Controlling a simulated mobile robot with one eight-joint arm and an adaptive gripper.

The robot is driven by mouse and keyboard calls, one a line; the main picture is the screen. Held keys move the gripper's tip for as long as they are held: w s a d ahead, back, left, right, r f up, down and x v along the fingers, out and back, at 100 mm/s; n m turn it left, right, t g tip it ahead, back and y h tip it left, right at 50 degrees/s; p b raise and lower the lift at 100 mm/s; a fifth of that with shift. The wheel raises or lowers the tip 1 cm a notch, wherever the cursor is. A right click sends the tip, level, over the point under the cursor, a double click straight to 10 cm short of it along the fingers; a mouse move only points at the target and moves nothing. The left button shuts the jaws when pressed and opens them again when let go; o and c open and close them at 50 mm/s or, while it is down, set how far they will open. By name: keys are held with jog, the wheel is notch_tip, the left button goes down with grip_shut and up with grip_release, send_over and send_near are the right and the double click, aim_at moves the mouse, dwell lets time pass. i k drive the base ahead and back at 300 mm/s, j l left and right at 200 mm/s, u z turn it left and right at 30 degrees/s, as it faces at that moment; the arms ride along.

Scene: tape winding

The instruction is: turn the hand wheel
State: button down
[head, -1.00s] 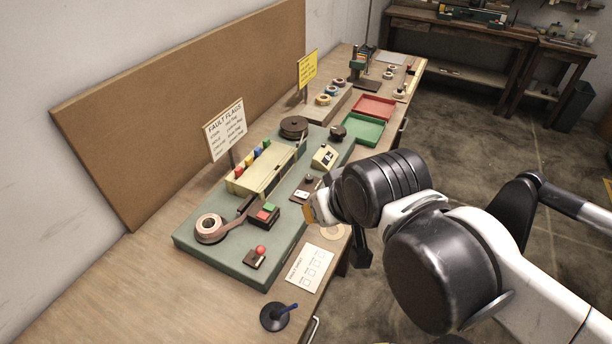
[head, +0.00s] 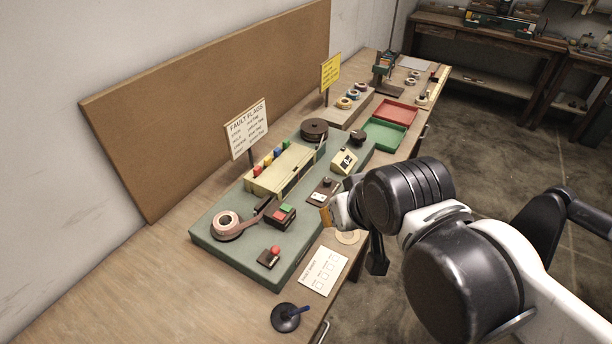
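A green machine bed (head: 232,257) lies on the bench. At its far end are a flat brown disc (head: 314,128) and a small dark round knob (head: 357,137); I cannot tell for sure which is the hand wheel. A pinkish tape roll (head: 226,224) sits at the near left of the bed. My gripper (head: 350,238) is by the bed's right edge, apart from both round parts. An orange-brown pad and a dark finger show, but the arm hides much of it, so its opening is unclear. Nothing held is visible.
A cream box (head: 285,170) with coloured flags stands along the bed. Red (head: 395,112) and green (head: 385,134) trays lie beyond it. A blue-handled black disc (head: 286,317) and a white card (head: 323,271) lie at the front. The near-left bench is clear.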

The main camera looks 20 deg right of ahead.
aim_at(358, 136)
jog(key=i+l+u, duration=0.1)
jog(key=l, duration=0.75)
jog(key=i+l+u, duration=0.15)
jog(key=l, duration=0.7)
jog(key=i+l+u, duration=0.1)
jog(key=l, duration=0.75)
